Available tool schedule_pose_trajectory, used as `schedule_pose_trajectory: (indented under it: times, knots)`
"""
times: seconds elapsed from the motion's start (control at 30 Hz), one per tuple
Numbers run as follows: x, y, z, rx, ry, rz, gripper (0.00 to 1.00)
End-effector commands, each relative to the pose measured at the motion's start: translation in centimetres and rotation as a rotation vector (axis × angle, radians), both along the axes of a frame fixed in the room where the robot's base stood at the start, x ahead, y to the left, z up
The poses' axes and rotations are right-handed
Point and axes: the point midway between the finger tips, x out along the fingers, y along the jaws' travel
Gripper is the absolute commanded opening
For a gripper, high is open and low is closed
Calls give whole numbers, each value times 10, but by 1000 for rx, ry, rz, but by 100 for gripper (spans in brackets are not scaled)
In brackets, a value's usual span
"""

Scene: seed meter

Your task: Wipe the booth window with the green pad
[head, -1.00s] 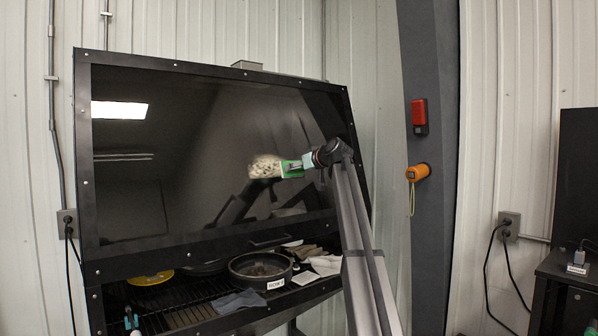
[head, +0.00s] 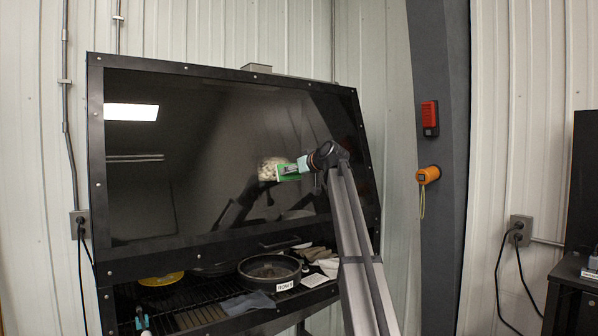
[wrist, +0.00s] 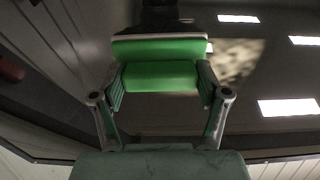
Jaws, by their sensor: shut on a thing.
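The booth window (head: 170,190) is a large dark glossy pane in a black bolted frame. It mirrors ceiling lights and my arm. A pale, mottled dirty patch (head: 269,168) shows on the glass right of its middle, and it also shows in the wrist view (wrist: 236,60), to the right of the pad. My gripper (head: 296,168) is shut on the green pad (head: 286,175), in front of the pane at the patch's right edge. In the wrist view, my gripper (wrist: 160,80) has a finger on each side of the pad (wrist: 160,50). I cannot tell whether the pad touches the glass.
Below the window, the open booth holds a round dark sieve (head: 270,270), a yellow disc (head: 161,279), a grey cloth (head: 246,303) and gloves (head: 318,254) on a grate. A grey post (head: 440,120) with an orange device (head: 428,175) stands to the right.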

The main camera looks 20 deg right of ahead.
Motion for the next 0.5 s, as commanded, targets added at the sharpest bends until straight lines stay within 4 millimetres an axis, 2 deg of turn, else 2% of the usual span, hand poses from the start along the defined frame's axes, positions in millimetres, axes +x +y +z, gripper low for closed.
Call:
schedule_pose_trajectory:
  times: [0.1,0.5]
  knots:
    - [-3,10,0,0,0,2,42]
    - [-9,26,0,1,-1,2,42]
